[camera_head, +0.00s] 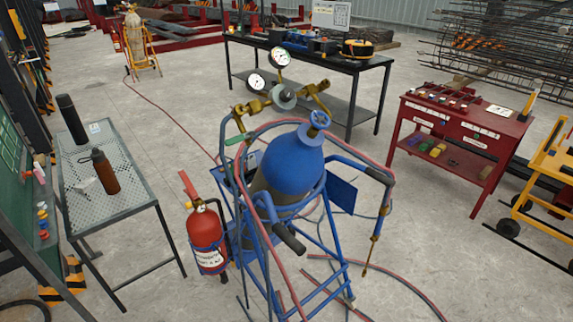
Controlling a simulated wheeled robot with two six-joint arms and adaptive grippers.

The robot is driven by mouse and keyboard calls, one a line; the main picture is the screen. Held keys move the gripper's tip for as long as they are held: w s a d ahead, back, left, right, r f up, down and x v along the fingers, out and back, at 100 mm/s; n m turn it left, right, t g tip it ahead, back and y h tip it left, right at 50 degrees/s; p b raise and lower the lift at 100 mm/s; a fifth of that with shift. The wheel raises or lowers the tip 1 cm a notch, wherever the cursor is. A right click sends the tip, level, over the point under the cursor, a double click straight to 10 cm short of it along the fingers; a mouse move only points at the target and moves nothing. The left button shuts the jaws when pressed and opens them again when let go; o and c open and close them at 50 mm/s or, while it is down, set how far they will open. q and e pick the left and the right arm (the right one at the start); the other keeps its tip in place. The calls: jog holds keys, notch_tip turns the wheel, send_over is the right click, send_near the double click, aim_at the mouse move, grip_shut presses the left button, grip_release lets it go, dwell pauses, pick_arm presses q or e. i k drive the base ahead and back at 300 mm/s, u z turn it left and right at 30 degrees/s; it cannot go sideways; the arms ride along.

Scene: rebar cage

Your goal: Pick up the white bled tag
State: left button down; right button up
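I cannot make out any lettering that marks the white bled tag. A small white card (95,128) lies on the far part of the perforated metal table (125,160) at the left. A thin pale piece (86,184) lies nearer on the same table, beside a brown bottle (105,172). A blue gas cylinder (291,165) with brass valves and two gauges (280,57) leans in a blue cart in the middle. Neither of my grippers is in view.
A red fire extinguisher (207,240) hangs at the cart's left side, and red and blue hoses (375,300) trail on the floor. A red tool cabinet (462,120) stands at the right. A black workbench (310,62) stands behind. Floor between table and cart is narrow.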

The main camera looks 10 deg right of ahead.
aim_at(252, 162)
jog(key=z, duration=1.9)
jog(key=i, duration=4.2)
jog(key=z, duration=3.1)
jog(key=k, duration=1.5)
